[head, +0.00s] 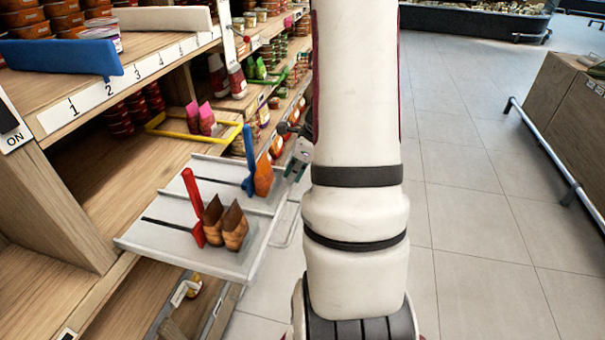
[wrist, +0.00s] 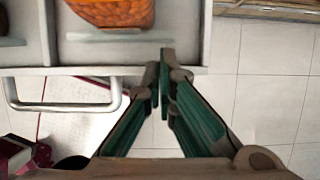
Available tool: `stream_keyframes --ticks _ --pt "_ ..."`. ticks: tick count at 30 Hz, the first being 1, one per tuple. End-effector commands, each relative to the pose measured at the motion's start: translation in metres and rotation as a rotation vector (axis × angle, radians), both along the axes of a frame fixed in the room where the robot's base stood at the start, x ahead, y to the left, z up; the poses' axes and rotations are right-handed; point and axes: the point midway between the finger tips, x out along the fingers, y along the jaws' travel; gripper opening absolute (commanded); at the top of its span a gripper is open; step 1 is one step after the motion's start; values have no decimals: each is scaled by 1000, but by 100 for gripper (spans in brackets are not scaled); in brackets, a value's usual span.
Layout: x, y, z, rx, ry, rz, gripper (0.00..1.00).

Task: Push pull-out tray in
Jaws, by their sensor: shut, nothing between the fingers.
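The pull-out tray (head: 165,240) is light grey and sticks out of the wooden shelf at left in the head view. It carries a red pusher (head: 193,205), a blue pusher (head: 249,160) and brown pouches (head: 235,228). Its front edge (wrist: 100,71) and bar handle (wrist: 65,106) show in the wrist view. My gripper (head: 302,155) is at the tray's far front corner, mostly beside my arm in the head view. In the wrist view my gripper (wrist: 160,80) has its green-sided fingers closed and empty. The tips overlap the front edge right of the handle; contact is unclear.
Wooden shelving with jars and a yellow-framed holder (head: 190,130) stands behind the tray. A blue divider (head: 65,56) is on the upper shelf. Tiled floor (head: 470,230) is open at right, up to a counter with a metal rail (head: 545,150).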

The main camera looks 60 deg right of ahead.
Motion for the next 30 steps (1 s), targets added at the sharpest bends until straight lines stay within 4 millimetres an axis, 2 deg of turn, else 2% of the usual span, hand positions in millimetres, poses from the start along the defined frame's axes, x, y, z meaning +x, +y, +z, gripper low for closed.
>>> stream_keyframes --ticks 17,23,30 --pt "8 3 0 0 0 3 0" --pt "30 12 0 1 -1 8 0" --pt "71 28 1 1 -2 9 0"
